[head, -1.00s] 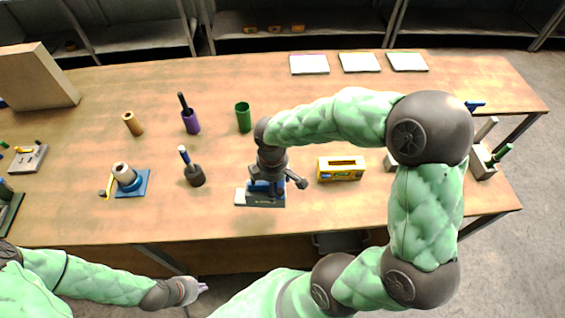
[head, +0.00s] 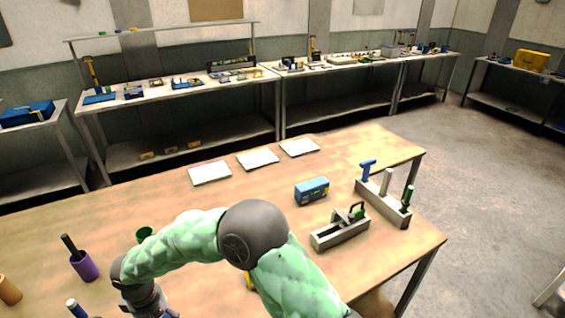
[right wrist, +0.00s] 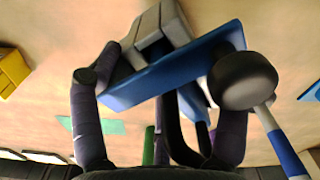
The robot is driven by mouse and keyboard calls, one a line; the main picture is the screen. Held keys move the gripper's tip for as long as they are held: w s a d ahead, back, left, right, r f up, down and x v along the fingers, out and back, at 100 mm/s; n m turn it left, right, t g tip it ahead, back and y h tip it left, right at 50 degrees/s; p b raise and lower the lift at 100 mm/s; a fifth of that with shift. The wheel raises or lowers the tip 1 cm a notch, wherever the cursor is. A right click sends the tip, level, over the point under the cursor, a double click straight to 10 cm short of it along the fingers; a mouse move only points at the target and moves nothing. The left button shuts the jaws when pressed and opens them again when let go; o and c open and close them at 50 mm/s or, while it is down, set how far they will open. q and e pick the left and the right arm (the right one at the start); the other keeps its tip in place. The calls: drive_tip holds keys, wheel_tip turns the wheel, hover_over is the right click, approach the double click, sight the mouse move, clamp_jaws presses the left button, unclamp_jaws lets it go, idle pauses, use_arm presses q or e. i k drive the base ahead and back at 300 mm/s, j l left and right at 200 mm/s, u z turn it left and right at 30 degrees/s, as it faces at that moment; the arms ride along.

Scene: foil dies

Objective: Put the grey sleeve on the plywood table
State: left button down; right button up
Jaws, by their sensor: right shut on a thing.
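In the right wrist view, my right gripper (right wrist: 155,85) is shut on a blue slab (right wrist: 180,66) with a light grey stepped block (right wrist: 160,25) against it. A dark grey, round sleeve-like holder (right wrist: 243,82) with a blue-and-white handle (right wrist: 280,138) is beside the right finger; I cannot tell whether they touch. In the head view my right gripper (head: 148,303) is at the bottom edge, its fingertips cut off. The plywood table (head: 330,160) spreads below. I cannot tell for sure which thing is the grey sleeve. My left gripper is out of view.
A purple cup (head: 85,267) and a green cup (head: 144,235) stand near my right arm. A blue box (head: 312,190), a grey tray (head: 340,233) and a tool rack (head: 383,205) stand at the right. White pads (head: 257,160) lie at the back. Clear tabletop lies between them.

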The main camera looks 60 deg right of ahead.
sight(379, 146)
drive_tip(key=k+l, duration=0.55)
drive_tip(key=k, duration=0.15)
drive_tip(key=k+l, duration=0.2)
drive_tip(key=l, duration=0.2)
drive_tip(key=k+l, duration=0.15)
drive_tip(key=l, duration=0.25)
drive_tip(key=k+l, duration=0.2)
drive_tip(key=l, duration=0.2)
drive_tip(key=k+l, duration=0.15)
drive_tip(key=l, duration=0.25)
drive_tip(key=k+l+u, duration=0.1)
drive_tip(key=l, duration=0.3)
drive_tip(key=k+l, duration=0.5)
drive_tip(key=l, duration=0.3)
drive_tip(key=k+l, duration=0.2)
drive_tip(key=l, duration=0.2)
drive_tip(key=k+l, duration=0.1)
drive_tip(key=l, duration=0.6)
drive_tip(key=l+u, duration=0.1)
drive_tip(key=l, duration=0.55)
drive_tip(key=k+l, duration=0.15)
drive_tip(key=l, duration=0.55)
drive_tip(key=i+l, duration=0.45)
drive_tip(key=l, duration=0.25)
drive_tip(key=i+l, duration=0.25)
drive_tip(key=i+l+u, duration=0.1)
drive_tip(key=l, duration=0.35)
drive_tip(key=i+l, duration=0.5)
drive_tip(key=i, duration=0.2)
